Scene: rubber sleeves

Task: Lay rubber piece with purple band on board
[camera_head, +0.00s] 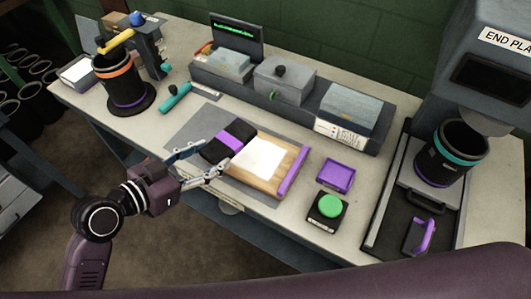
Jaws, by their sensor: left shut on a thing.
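The black rubber piece with a purple band (221,149) lies at the left end of the wooden board (246,186), which has a white sheet (259,158) on its middle. The piece seems to rest partly over the board's left edge. My left gripper (205,161) comes in from the lower left and is shut on the rubber piece at its near left side. Its fingers reach along the piece, and the exact contact is too small to make out. My right gripper does not show.
A purple tray (336,175) and a green button (330,205) stand right of the board. A black sleeve with a teal band (450,153) stands at the right, another with an orange band (121,80) at the upper left. Grey boxes (285,80) line the back.

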